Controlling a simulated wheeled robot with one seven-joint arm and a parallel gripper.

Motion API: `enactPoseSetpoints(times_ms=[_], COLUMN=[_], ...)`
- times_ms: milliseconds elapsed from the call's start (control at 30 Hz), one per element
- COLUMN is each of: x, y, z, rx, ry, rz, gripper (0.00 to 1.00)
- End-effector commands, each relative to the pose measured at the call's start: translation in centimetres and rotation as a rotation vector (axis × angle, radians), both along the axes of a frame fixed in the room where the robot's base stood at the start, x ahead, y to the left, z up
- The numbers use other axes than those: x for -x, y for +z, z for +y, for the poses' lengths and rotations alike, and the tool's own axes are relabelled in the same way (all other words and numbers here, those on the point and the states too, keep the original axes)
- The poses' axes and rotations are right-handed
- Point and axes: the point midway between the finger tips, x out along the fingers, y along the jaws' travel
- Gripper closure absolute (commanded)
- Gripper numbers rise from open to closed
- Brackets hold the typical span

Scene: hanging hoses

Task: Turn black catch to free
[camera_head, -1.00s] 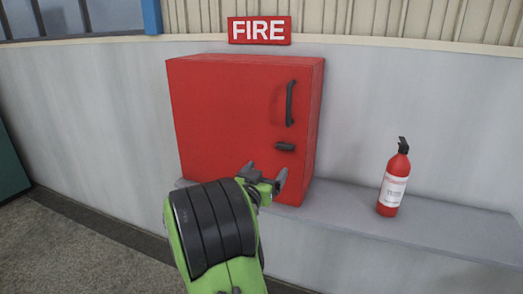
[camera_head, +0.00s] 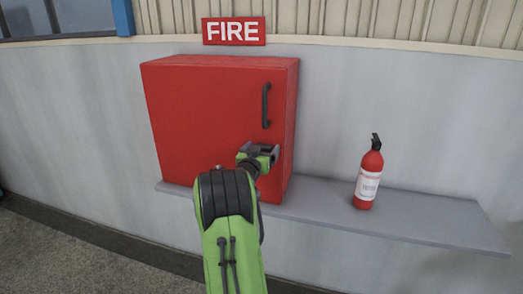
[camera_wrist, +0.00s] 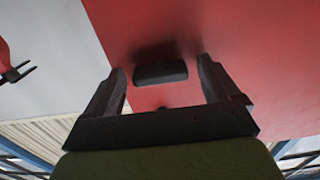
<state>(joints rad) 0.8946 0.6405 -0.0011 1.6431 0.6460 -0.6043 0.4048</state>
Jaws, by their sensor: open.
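The black catch (camera_wrist: 160,73) is a short, dark bar on the red cabinet door (camera_head: 200,115). In the wrist view it lies crosswise between my two fingers, with a gap on either side. In the head view my gripper (camera_head: 259,152) is in front of the lower right part of the door and hides the catch. My gripper (camera_wrist: 161,66) is open and its fingers point at the door. Whether the fingertips reach past the catch's face I cannot tell. The door looks closed.
A black vertical handle (camera_head: 266,105) is on the door above my gripper. The cabinet stands on a grey ledge (camera_head: 430,215). A red fire extinguisher (camera_head: 368,175) stands on the ledge to the right. A FIRE sign (camera_head: 234,31) hangs above.

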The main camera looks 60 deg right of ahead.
Motion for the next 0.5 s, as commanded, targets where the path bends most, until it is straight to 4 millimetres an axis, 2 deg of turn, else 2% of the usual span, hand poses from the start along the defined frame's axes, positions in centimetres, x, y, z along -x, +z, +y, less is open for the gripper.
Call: enactPoseSetpoints(times_ms=[33,367,500], x=[-0.01,0.0,0.0], y=[0.0,-0.01,-0.01], z=[0.02,0.05,0.05], rx=[0.0,0.0,0.001], ry=[0.0,0.0,0.0], rz=[0.0,0.0,0.004], gripper=[0.15,0.66,0.67])
